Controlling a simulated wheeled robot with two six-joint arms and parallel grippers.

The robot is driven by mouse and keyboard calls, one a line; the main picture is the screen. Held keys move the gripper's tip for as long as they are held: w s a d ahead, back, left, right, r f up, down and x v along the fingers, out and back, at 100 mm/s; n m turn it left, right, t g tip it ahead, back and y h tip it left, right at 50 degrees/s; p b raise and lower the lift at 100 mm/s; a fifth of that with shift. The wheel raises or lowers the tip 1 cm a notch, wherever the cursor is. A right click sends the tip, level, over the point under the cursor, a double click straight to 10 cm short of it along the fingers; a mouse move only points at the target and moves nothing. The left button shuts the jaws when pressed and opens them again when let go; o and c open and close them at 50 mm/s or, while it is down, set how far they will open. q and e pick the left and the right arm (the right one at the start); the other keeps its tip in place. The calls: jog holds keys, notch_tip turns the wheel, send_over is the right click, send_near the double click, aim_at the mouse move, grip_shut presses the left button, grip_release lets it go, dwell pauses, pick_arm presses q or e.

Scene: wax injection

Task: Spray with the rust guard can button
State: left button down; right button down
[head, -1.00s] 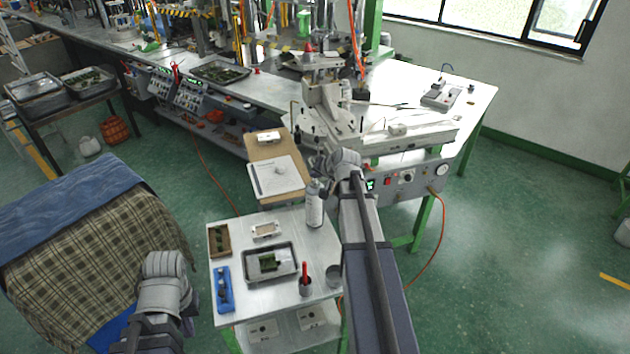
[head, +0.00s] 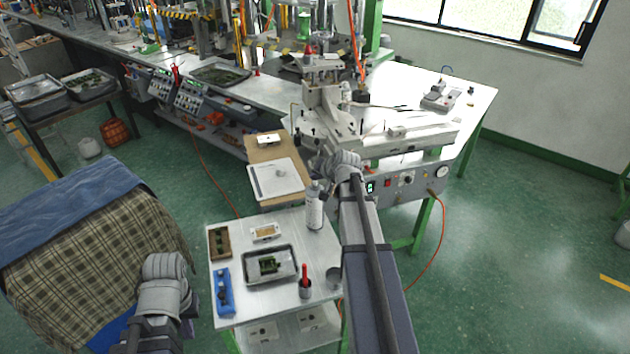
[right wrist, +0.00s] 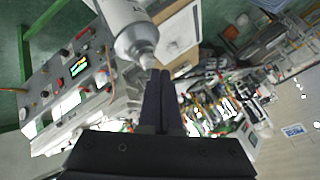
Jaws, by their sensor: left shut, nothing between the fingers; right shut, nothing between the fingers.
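The rust guard can (head: 315,210) is a white and grey spray can standing upright at the back right corner of the small metal table. Its pale conical top (right wrist: 146,58) shows close up in the right wrist view. My right gripper (right wrist: 158,76) is shut and empty, its dark fingertips beside the can's top; I cannot tell if they touch. In the head view the right wrist is just above and right of the can. My left gripper (head: 165,268) is low at the left, beside the table, shut and empty; its fingertips are hard to see.
The small table (head: 237,306) also carries a grey tray (head: 291,272) with green parts, a blue tool (head: 223,290), a brown box (head: 219,242) and a cup (head: 305,289) with a red item. Behind the can stands the wax machine (head: 410,180). A cloth-covered block (head: 90,240) is at left.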

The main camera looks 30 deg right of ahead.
jog(key=shift+r, duration=0.15)
notch_tip(320, 180, up, 6)
jog(key=p, duration=0.6)
dwell(0.8)
